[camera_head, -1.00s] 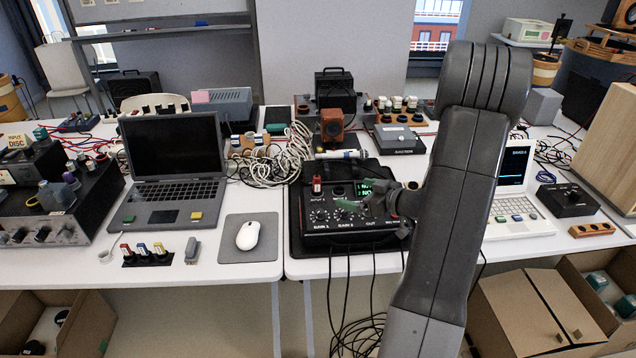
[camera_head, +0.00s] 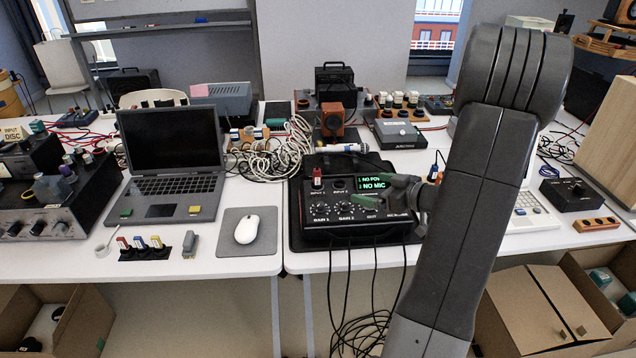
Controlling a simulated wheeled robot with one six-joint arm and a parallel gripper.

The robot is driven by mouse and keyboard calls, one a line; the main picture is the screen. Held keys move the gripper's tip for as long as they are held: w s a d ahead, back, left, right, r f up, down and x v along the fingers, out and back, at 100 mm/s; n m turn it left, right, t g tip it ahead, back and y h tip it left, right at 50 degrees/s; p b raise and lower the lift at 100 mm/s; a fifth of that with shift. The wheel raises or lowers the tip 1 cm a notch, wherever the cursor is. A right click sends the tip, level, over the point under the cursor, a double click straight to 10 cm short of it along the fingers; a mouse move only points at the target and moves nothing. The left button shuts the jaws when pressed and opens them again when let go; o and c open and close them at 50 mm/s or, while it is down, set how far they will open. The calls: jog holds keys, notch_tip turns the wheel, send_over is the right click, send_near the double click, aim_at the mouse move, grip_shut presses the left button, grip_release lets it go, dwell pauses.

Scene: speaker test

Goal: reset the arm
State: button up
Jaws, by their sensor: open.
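My single arm rises in front of the right table and bends down to my gripper (camera_head: 372,191). The gripper points left over the right part of the black box with knobs (camera_head: 318,232). Its dark fingers with green tips are apart, and I see nothing between them. The box's small green display (camera_head: 376,184) shows lines reading like "NO POW" and "NO MIC". I cannot tell whether the fingers touch the box.
A microphone (camera_head: 343,148) lies behind the box. A mouse (camera_head: 247,229) on a grey pad and a dark laptop (camera_head: 168,160) are to the left. A brown speaker (camera_head: 332,120) and coiled cables (camera_head: 285,150) stand behind. Cardboard boxes (camera_head: 535,315) are below the table at right.

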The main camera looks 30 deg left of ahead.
jog(key=b+v, duration=0.1)
jog(key=v, duration=0.4)
jog(key=shift+b, duration=0.3)
jog(key=p+x, duration=0.5)
jog(key=x, duration=0.5)
jog(key=shift+r, duration=0.2)
jog(key=v, duration=0.1)
jog(key=b+v, duration=0.2)
jog(key=v, duration=0.1)
jog(key=shift+f, duration=0.35)
jog(key=shift+s+d+r+b, duration=0.2)
jog(key=shift+d+r+b, duration=0.2)
jog(key=shift+d, duration=0.2)
